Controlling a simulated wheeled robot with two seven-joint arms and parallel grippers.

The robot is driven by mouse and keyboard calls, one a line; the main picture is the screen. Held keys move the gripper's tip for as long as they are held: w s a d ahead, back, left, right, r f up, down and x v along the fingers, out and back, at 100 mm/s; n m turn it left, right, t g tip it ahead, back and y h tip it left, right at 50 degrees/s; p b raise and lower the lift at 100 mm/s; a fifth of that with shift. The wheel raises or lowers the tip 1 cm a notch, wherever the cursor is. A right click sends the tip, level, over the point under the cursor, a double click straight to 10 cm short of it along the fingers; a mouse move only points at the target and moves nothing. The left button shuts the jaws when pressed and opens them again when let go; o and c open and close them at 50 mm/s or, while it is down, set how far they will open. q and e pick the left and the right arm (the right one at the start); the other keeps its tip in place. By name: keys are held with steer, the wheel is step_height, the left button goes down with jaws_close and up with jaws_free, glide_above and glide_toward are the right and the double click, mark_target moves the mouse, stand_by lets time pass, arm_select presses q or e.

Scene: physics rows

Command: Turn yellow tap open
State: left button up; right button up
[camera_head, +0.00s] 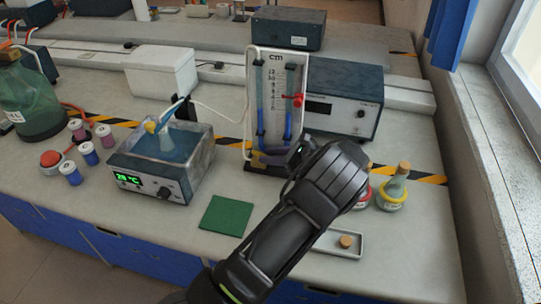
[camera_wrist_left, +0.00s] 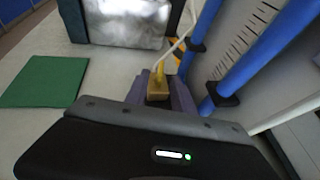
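The yellow tap (camera_head: 257,154) is low on the manometer board (camera_head: 249,110), which has blue-filled tubes. It also shows in the left wrist view as a yellow stem with a tan block (camera_wrist_left: 158,86). My left gripper (camera_wrist_left: 158,96) reaches the foot of the board from the right. Its two fingers lie close on either side of the tan block, which appears to fill the gap between them. In the head view my left wrist hides the fingers. A red tap (camera_head: 298,100) is higher on the right tube. My right gripper is not in view.
A water bath (camera_head: 180,185) with a flask stands left of the board. A green mat (camera_head: 226,215) lies in front. A dark power unit (camera_head: 345,97) stands behind right. Stoppered flasks (camera_head: 393,190) and a white tray (camera_head: 325,244) are right of my arm.

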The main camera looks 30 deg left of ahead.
arm_select(q)
step_height(320, 180, up, 10)
steer(key=b, duration=0.1)
steer(key=shift+b, duration=0.3)
steer(key=shift+o, duration=0.5)
